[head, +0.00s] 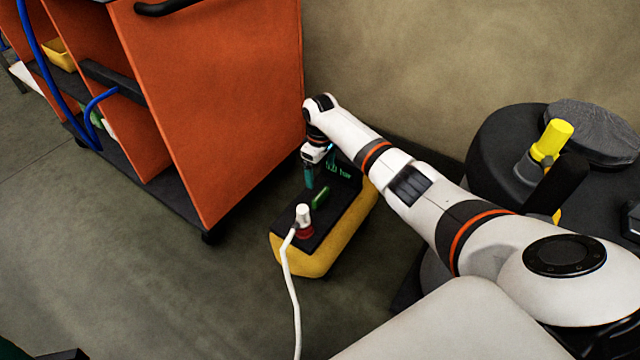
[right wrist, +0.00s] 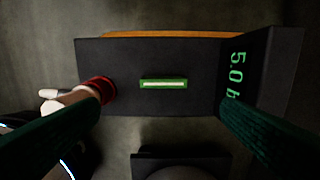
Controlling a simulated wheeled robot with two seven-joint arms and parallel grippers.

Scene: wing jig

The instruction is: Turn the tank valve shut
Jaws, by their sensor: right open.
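A yellow unit with a black top (head: 335,222) stands on the floor and looks like the tank. A green bar (head: 320,198), apparently the valve handle, sits on its top. In the right wrist view the green bar (right wrist: 164,84) lies lengthwise across the picture, along the black top. My right gripper (head: 309,182) is above the unit, between the green bar and the display panel in the head view. Its dark green fingers (right wrist: 160,108) are wide apart, with nothing between them, and the bar shows beyond the gap. My left gripper is not in view.
A white hose plug (head: 303,216) sits in a red ring (head: 305,232) beside the bar; its hose runs down the picture. The display (right wrist: 237,75) reads about 5.0 bar. An orange cart (head: 220,110) stands left. A black drum-like unit (head: 500,140) stands right.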

